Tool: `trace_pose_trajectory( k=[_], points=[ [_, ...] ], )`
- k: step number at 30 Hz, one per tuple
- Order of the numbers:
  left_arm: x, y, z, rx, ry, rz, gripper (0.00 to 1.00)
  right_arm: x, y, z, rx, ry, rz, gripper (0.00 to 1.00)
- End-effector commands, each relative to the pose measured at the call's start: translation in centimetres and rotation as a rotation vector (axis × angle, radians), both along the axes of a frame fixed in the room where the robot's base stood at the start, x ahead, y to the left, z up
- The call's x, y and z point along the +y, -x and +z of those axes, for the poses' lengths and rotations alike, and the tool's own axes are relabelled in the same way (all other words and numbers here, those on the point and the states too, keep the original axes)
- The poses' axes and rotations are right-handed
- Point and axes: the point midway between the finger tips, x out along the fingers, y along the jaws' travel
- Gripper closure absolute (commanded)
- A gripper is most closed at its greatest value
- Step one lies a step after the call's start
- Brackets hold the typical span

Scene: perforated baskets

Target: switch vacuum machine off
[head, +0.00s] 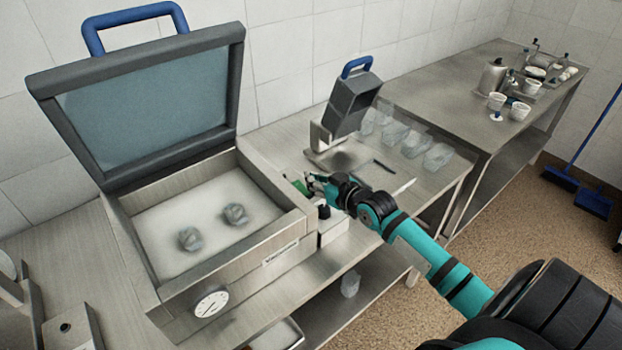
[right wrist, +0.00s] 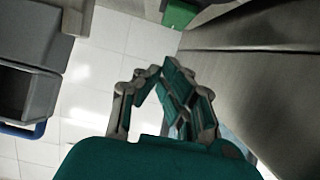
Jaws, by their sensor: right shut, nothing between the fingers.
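The vacuum machine (head: 215,285) is a steel box on the left bench in the head view. Its lid (head: 150,105) with a blue handle stands open, and a round gauge (head: 211,304) is on its front. Two small bagged items (head: 236,214) lie inside. A green part, which looks like a switch (head: 299,187), sits at its right side. In the right wrist view a green block (right wrist: 180,14) shows at the top beside a steel wall. My right gripper (head: 311,181) is shut and empty, right by the green part; I cannot tell if they touch. My left gripper is out of view.
A dark grey device with a blue handle (head: 354,100) stands behind my right gripper. Several clear bags or cups (head: 411,143) are to its right. A steel table (head: 455,85) with cups and a kettle is at the back right. A blue broom (head: 562,178) stands on the floor.

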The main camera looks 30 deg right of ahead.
Motion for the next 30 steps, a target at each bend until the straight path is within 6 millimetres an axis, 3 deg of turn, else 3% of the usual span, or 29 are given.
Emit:
trace_pose_trajectory(
  k=[1,6,12,30],
  points=[
    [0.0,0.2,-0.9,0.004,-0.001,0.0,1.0,0.0,1.4,-0.9,0.009,0.003,0.003,1.0],
    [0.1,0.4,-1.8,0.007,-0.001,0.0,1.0,-0.3,4.7,-0.6,0.007,0.002,0.002,1.0],
    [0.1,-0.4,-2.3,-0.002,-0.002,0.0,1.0,-0.5,7.4,-0.2,0.005,0.001,0.001,1.0],
    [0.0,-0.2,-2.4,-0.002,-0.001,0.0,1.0,-0.6,8.2,0.1,0.004,0.0,0.001,1.0]
  ],
)
